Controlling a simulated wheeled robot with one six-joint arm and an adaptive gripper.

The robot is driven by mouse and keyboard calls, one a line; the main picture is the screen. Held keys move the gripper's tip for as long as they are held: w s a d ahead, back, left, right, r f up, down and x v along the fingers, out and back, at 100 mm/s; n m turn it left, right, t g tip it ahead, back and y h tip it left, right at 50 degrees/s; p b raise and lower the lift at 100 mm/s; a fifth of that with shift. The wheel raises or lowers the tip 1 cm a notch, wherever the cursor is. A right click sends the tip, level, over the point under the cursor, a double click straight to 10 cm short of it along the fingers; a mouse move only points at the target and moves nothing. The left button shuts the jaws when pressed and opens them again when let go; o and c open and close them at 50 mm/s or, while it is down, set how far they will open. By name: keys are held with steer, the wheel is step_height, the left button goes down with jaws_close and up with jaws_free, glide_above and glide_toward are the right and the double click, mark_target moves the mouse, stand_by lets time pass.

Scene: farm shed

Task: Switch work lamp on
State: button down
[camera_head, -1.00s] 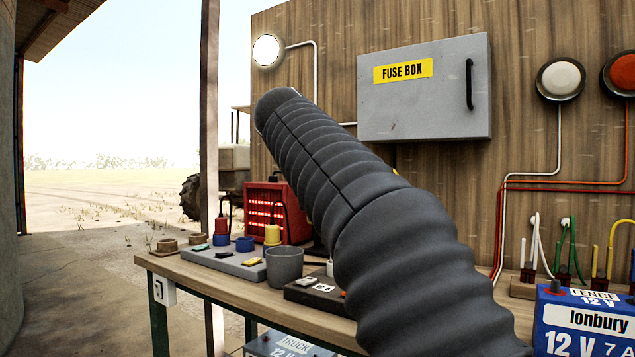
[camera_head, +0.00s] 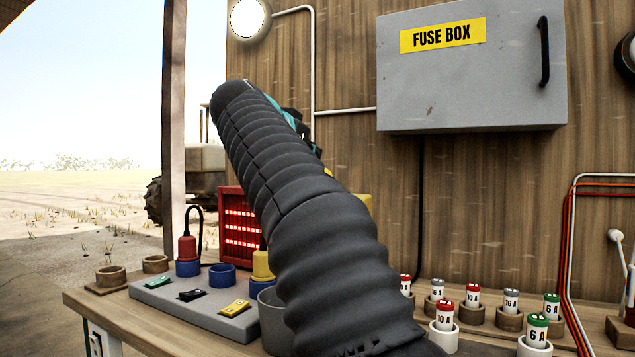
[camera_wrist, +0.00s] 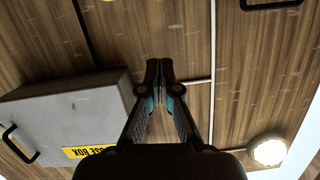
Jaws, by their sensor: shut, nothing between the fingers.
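A round wall lamp (camera_head: 247,18) glows white at the upper left of the wall; it also shows at the lower right of the wrist view (camera_wrist: 267,150). Which thing is the work lamp is not labelled. A grey switch board (camera_head: 195,300) on the bench carries a green rocker switch (camera_head: 158,282), a black one (camera_head: 192,295) and a yellow one (camera_head: 235,308). Red and yellow plugs stand in its blue sockets. My gripper (camera_wrist: 158,66) is shut and empty before the wooden wall, beside the fuse box. In the head view my arm mostly hides it.
The grey fuse box (camera_head: 470,75) is closed. A red heater (camera_head: 238,220) glows behind the switch board. A grey cup (camera_head: 271,320) is partly hidden by my arm. Several labelled fuses stand in holders at the bench's right. A wooden post (camera_head: 174,120) rises at the left.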

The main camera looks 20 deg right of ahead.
steer(key=shift+w, duration=0.1)
steer(key=shift+d, duration=0.15)
steer(key=p+x, duration=0.1)
steer(key=x, duration=0.8)
steer(key=shift+w+d, duration=0.15)
steer(key=f, duration=0.1)
steer(key=f+b, duration=0.1)
steer(key=f, duration=0.1)
steer(key=shift+w+f, duration=0.15)
steer(key=shift+w, duration=0.1)
steer(key=shift+f+b, duration=0.3)
steer(key=shift+f, duration=0.15)
